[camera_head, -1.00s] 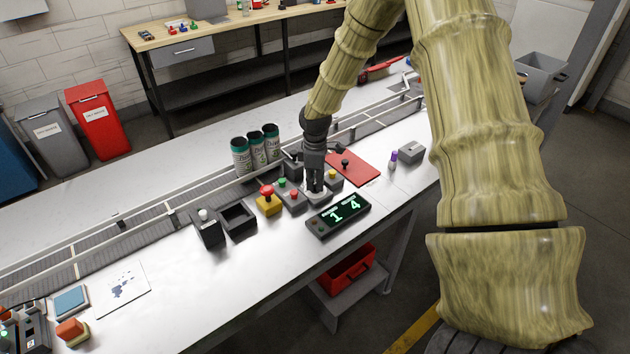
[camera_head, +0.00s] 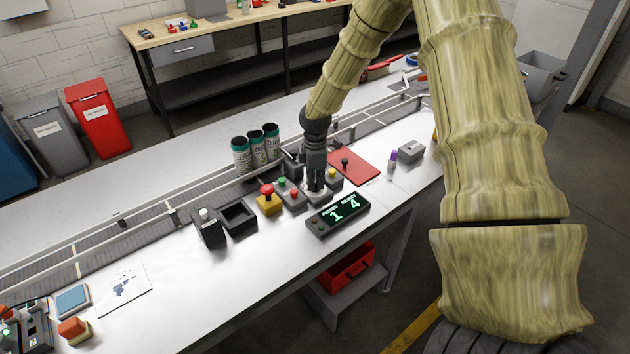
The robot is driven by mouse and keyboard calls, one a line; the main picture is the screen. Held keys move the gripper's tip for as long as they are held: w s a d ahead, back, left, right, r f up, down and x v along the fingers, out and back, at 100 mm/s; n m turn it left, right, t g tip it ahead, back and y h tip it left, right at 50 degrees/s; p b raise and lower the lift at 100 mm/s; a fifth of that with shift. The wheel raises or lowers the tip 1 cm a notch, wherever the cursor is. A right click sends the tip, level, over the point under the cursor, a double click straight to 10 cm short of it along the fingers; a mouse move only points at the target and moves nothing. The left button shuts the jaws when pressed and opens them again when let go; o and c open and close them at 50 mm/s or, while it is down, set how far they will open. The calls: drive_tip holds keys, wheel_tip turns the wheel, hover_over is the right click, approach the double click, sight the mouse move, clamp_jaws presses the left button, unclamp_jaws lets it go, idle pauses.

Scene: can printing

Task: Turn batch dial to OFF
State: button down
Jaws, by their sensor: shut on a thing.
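My gripper (camera_head: 316,188) points down at a small light-grey control box (camera_head: 318,199) on the white table. It is shut on the dial on top of that box, and its fingers hide most of the dial, so the dial's pointing direction and any OFF mark cannot be read. Just in front of the box stands a black display (camera_head: 338,215) with green digits reading 1 and 4.
Left of my gripper are a grey box with green and red buttons (camera_head: 291,196), a yellow box with a red mushroom button (camera_head: 268,202) and a black tray (camera_head: 237,218). Three cans (camera_head: 257,149) stand behind, by the conveyor (camera_head: 130,232). A red plate (camera_head: 355,166) lies to the right.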

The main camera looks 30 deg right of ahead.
sight(316, 183)
drive_tip(key=c, duration=1.5)
unclamp_jaws()
drive_tip(key=shift+d, duration=0.15)
wheel_tip(316, 183, up, 12)
